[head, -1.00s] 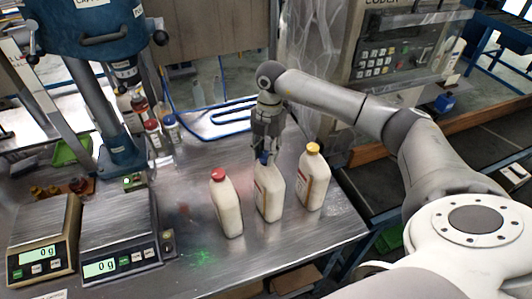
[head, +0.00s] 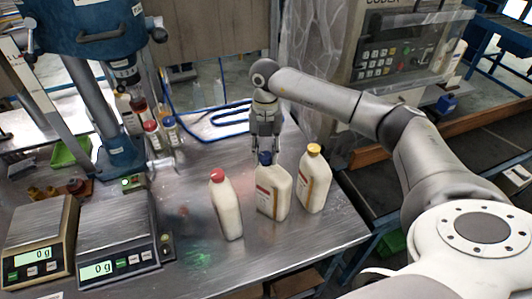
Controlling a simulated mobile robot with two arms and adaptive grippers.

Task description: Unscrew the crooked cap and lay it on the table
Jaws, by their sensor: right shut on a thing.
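Three cream bottles stand on the metal table: a red-capped one (head: 226,208) at left, a blue-capped one (head: 272,194) in the middle and a yellow-capped one (head: 313,184) at right. My right gripper (head: 266,152) points down over the middle bottle, shut on its blue cap (head: 265,158). The cap sits at or just above the bottle's neck; I cannot tell whether the two are apart. The red cap (head: 217,175) and the yellow cap (head: 314,149) sit on their bottles. My left gripper is not in view.
Two scales (head: 112,222) reading 0 g stand on the left of the metal table (head: 200,262). Small bottles (head: 152,135) and a blue-edged tray (head: 215,120) are behind. The table is clear in front of the bottles.

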